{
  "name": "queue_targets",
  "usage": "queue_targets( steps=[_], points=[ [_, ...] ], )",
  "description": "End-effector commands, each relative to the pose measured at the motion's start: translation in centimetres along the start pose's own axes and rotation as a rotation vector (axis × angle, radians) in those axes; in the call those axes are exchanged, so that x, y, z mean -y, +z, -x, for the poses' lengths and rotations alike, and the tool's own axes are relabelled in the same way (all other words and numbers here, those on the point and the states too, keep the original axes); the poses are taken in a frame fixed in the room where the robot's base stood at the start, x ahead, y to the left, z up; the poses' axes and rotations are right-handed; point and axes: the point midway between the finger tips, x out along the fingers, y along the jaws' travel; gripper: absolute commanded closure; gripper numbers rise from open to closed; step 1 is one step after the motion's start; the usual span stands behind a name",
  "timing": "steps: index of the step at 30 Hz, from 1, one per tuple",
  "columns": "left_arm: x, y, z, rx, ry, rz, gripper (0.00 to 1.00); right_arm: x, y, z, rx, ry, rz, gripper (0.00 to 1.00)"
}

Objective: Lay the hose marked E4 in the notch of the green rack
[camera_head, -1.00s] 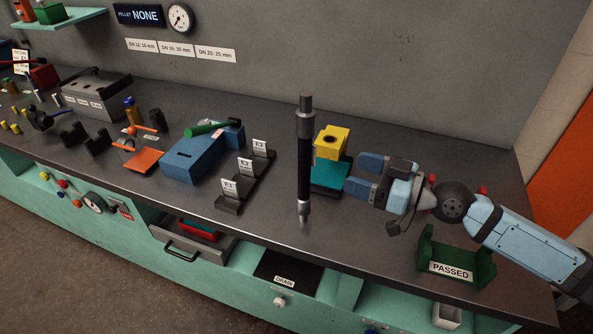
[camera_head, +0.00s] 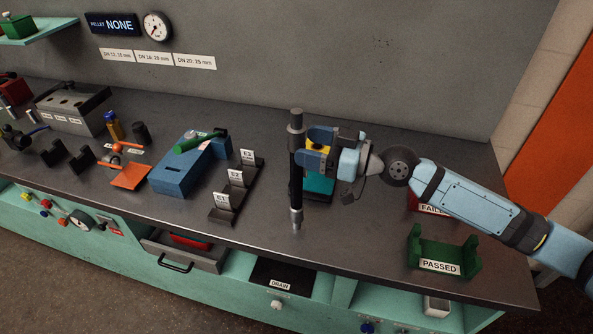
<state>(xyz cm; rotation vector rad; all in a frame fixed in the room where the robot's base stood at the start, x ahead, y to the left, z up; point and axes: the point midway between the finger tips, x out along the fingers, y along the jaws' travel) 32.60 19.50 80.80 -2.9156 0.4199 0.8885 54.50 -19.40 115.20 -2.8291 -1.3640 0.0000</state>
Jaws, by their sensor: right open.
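A black hose (camera_head: 296,185) with grey end fittings stands upright near the middle of the bench. I cannot read an E4 mark on it. My right gripper (camera_head: 306,146) is open, its fingertips at the upper part of the hose, coming from the right. I cannot tell whether they touch it. The green rack (camera_head: 445,258), with a PASSED label and raised notched ends, stands empty near the front right of the bench. My left gripper is not in view.
A red FAILED rack (camera_head: 413,202) sits behind my right arm.

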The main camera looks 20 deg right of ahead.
Motion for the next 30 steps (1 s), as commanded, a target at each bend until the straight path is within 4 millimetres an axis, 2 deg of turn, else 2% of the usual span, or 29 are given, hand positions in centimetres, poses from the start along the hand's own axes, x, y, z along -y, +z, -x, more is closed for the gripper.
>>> queue_targets(
  steps=[5, 12, 21, 22, 23, 30],
  points=[
    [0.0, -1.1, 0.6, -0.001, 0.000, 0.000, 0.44, -0.2, -0.4, -1.4, -0.001, 0.000, -0.001, 0.31],
    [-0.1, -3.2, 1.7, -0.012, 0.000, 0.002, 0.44, -0.6, -0.4, -4.8, 0.000, 0.000, -0.001, 0.31],
    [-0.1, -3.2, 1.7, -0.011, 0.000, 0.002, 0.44, -0.6, 0.0, -5.4, 0.001, 0.001, 0.001, 0.31],
    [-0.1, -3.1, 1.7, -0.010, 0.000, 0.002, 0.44, -0.6, 0.0, -5.4, 0.001, 0.001, 0.001, 0.34],
    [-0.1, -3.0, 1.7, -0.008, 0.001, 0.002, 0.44, -0.6, 0.0, -5.4, 0.001, 0.001, 0.001, 0.41],
    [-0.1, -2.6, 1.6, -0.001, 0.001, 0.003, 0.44, -0.6, 0.0, -5.4, 0.001, 0.001, 0.001, 0.96]
  ],
)
